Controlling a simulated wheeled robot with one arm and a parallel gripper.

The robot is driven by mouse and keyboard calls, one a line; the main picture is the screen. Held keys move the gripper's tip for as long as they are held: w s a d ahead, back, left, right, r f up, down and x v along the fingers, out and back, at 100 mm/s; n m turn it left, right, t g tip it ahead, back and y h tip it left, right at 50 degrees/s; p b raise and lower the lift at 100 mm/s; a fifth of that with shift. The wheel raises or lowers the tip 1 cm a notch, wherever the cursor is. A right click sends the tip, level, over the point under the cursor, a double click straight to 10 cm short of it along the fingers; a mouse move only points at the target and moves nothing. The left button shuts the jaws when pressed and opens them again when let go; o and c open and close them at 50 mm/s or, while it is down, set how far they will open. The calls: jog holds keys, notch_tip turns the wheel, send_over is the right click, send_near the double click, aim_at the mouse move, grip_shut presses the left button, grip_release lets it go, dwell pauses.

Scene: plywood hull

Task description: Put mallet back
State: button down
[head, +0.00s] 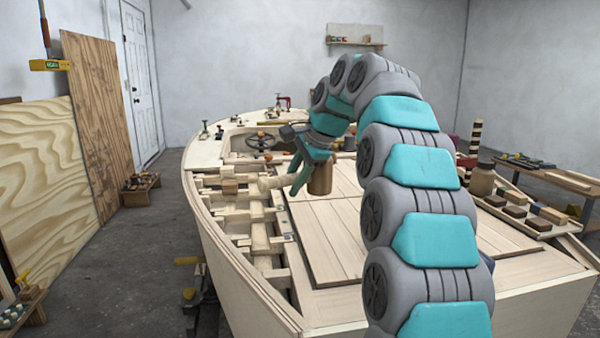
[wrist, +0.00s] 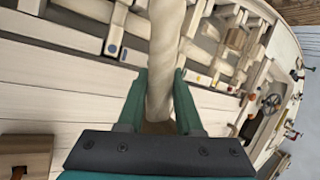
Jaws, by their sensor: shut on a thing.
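The mallet has a pale, uneven handle (head: 270,183) and a brown cylindrical head (head: 321,179). My gripper (head: 296,178) is shut on the handle, close to the head, and holds the mallet over the boat's deck. The handle points left in the head view and the head is on the right. In the wrist view the handle (wrist: 165,50) runs up between the two green fingers of my gripper (wrist: 160,85). The mallet head is mostly hidden there behind my gripper. I cannot tell which spot is the mallet's own place.
The plywood boat (head: 250,290) has open ribs on its left and flat deck panels (head: 335,240) in the middle. A tray of blocks (head: 530,218) and a brown jar (head: 482,180) are at right. A brown piece with a dark hole (wrist: 25,160) shows in the wrist view.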

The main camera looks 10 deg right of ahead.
jog(key=shift+w, duration=0.1)
notch_tip(320, 180, down, 6)
jog(key=b, duration=0.4)
jog(key=shift+b, duration=0.3)
jog(key=shift+f, duration=0.7)
jog(key=shift+f, duration=0.2)
jog(key=c, duration=0.5)
grip_release()
jog(key=shift+f, duration=0.1)
jog(key=v, duration=0.8)
jog(key=shift+p, duration=0.3)
